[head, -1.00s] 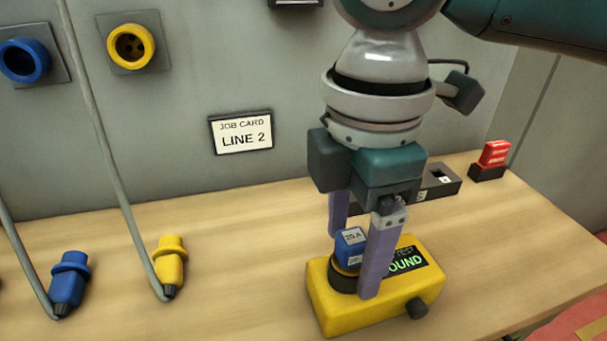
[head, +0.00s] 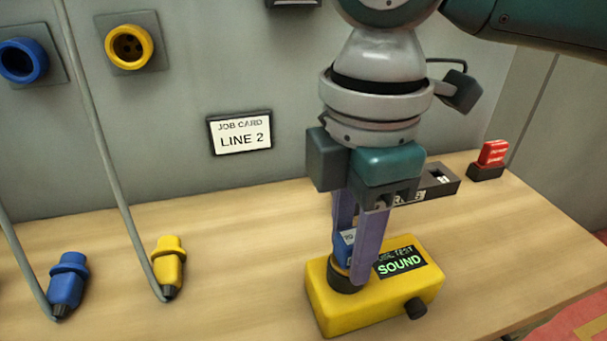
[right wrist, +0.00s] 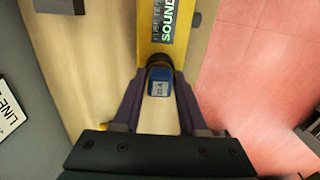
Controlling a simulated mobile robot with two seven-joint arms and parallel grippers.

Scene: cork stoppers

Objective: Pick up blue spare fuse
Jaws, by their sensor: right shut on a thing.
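The blue spare fuse (head: 343,243) stands in the dark round socket on top of the yellow fuse tester (head: 330,310). The tester's display reads SOUND. My right gripper (head: 352,265) points down over the tester and is shut on the fuse, with one finger hiding part of it. In the right wrist view the fuse (right wrist: 160,82) shows its labelled top between the two fingertips (right wrist: 160,90), at the end of the tester (right wrist: 150,45). My left gripper is not in view.
A blue plug (head: 68,284) and a yellow plug (head: 168,266) on cables lie at left on the wooden bench. Behind the gripper are a dark tray (head: 440,184) and a red block in a black holder (head: 492,155). The wall carries a LINE 2 job card (head: 240,132).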

